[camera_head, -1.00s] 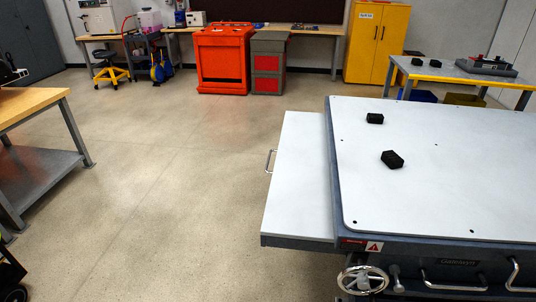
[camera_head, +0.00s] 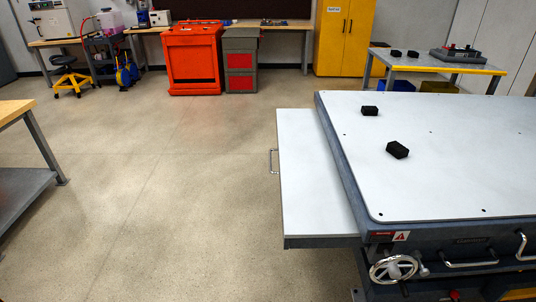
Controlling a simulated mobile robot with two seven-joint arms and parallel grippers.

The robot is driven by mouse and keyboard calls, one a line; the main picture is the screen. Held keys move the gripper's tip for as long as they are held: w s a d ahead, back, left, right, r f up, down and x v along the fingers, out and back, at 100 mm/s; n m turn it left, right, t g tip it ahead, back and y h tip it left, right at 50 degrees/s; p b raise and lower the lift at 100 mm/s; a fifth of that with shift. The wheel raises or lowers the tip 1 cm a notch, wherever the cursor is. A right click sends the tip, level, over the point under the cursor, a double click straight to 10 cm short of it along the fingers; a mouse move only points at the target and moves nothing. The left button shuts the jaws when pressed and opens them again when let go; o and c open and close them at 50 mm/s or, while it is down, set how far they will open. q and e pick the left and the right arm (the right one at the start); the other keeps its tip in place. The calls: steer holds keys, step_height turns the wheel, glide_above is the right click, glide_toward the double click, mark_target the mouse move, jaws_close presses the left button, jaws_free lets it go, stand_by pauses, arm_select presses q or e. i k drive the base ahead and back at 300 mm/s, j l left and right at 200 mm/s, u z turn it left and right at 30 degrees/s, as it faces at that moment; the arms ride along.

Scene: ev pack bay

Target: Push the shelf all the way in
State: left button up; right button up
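The shelf (camera_head: 312,190) is a flat white-grey panel with a dark front edge. It sticks out from the left side of the large grey lift table (camera_head: 450,160), just below the level of the table's top. A metal handle (camera_head: 273,161) is on the shelf's outer left edge. The shelf's right part is hidden under the table top. Neither of my grippers shows in the head view.
Two black blocks lie on the table top, one nearer (camera_head: 397,150) and one farther (camera_head: 370,111). A handwheel (camera_head: 393,268) and handles are on the table's front. Open floor (camera_head: 180,190) lies left of the shelf. A wooden-topped bench (camera_head: 14,112) stands at far left.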

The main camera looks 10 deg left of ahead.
mark_target(317, 212)
steer(key=j, duration=0.65)
steer(key=k+j, duration=0.15)
steer(key=j, duration=0.55)
steer(key=i+j+z, duration=0.1)
steer(key=z, duration=0.45)
steer(key=i+j+z, duration=0.35)
steer(key=j, duration=0.2)
steer(key=i+j+z, duration=0.2)
steer(key=i+j, duration=0.1)
steer(key=j, duration=0.4)
steer(key=i+j+z, duration=0.15)
steer(key=j, duration=0.35)
steer(key=k, duration=0.05)
